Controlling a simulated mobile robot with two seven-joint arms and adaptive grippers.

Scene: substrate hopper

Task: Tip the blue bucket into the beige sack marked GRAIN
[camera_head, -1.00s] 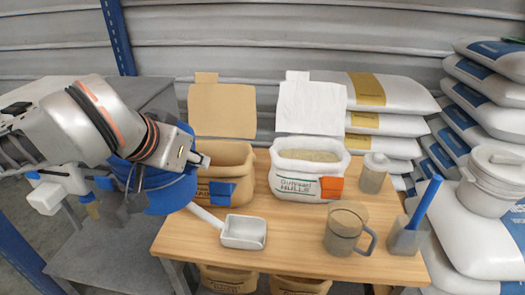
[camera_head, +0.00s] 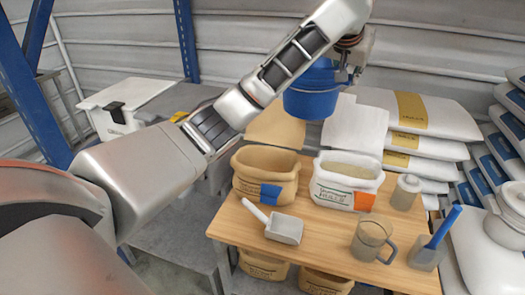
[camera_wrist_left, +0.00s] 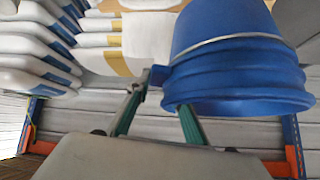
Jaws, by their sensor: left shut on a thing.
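The blue bucket (camera_head: 312,90) hangs in the air in the head view, roughly upright, its lower end in front of the sacks' raised flaps. My left gripper (camera_head: 348,72) is shut on it at its right side. The wrist view shows the bucket (camera_wrist_left: 235,55) beside the fingers of my left gripper (camera_wrist_left: 158,85). Its contents are hidden. The beige sack (camera_head: 265,172) stands open on the table below and left of the bucket, with a blue tag on its front. I cannot read its marking. My right gripper is out of view.
A white sack (camera_head: 346,185) with an orange tag stands open right of the beige one. A white scoop (camera_head: 284,229), a clear jug (camera_head: 370,240), a capped bottle (camera_head: 406,192) and a blue-handled tool (camera_head: 436,240) share the wooden table (camera_head: 325,238). Stacked sacks (camera_head: 425,115) rise behind and right.

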